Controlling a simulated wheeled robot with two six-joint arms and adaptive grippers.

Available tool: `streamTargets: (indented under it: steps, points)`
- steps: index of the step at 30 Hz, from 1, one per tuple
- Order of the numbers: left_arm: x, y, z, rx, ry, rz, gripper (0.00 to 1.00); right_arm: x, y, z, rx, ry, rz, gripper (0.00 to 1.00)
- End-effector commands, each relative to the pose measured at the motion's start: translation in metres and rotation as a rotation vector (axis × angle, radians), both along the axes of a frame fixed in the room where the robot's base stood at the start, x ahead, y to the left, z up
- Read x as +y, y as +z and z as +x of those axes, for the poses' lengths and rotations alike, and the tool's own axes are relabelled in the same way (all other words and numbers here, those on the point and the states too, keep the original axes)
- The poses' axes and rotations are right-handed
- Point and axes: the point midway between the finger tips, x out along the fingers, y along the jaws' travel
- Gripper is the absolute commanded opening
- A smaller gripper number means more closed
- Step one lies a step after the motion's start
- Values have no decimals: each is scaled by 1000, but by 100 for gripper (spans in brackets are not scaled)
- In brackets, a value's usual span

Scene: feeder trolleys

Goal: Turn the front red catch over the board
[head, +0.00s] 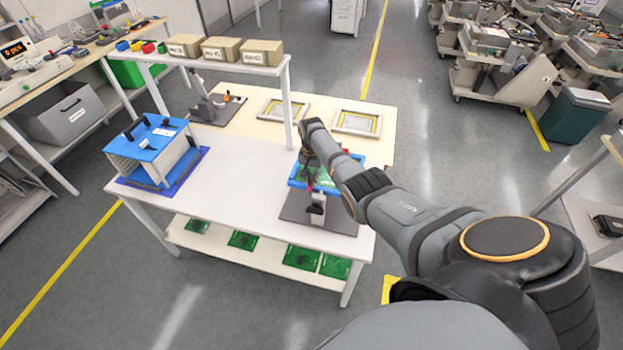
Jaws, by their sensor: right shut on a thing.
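A green board (324,179) lies in a blue frame (298,183) on a grey base plate (341,217) at the right end of the white table. My right gripper (309,178) points down over the front left part of the board. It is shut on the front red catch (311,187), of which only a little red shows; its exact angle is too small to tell. Another bit of red shows behind my wrist, at the back of the frame. A dark upright clamp (317,203) stands at the front of the base. My left gripper is out of view.
A blue-topped rack (150,137) stands at the left end of the white table (235,180). A shelf post (289,105) rises behind my gripper. Two framed trays (357,121) lie on the wooden table behind. The table's middle is clear.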

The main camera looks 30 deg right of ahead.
Motion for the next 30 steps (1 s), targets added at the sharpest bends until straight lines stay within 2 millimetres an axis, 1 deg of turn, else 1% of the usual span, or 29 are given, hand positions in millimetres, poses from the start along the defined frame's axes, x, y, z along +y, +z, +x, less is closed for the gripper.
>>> streamTargets:
  steps: [1, 2, 6, 7, 14, 17, 20, 22, 27, 30]
  points:
    - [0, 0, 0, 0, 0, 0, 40, -1, 2, 2, -5, -1, -2, 0]
    - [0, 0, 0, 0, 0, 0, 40, -1, 2, 2, -5, -1, -2, 11]
    - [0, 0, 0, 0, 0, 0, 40, -1, 1, 1, -3, -1, -1, 30]
    - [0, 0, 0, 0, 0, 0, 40, 0, 1, 1, -3, 0, -1, 31]
    - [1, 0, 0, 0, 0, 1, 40, 0, 1, 1, -1, 0, 0, 31]
    - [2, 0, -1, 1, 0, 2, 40, 0, 4, 1, -3, 0, -1, 31]
    - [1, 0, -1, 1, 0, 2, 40, -1, 15, 1, -5, 0, -1, 31]
    - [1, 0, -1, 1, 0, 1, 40, -1, 29, 1, -6, 1, -3, 31]
    - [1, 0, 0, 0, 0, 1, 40, -1, 74, 1, -6, 0, -3, 31]
    - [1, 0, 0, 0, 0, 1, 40, -1, 95, 1, -5, 0, -2, 31]
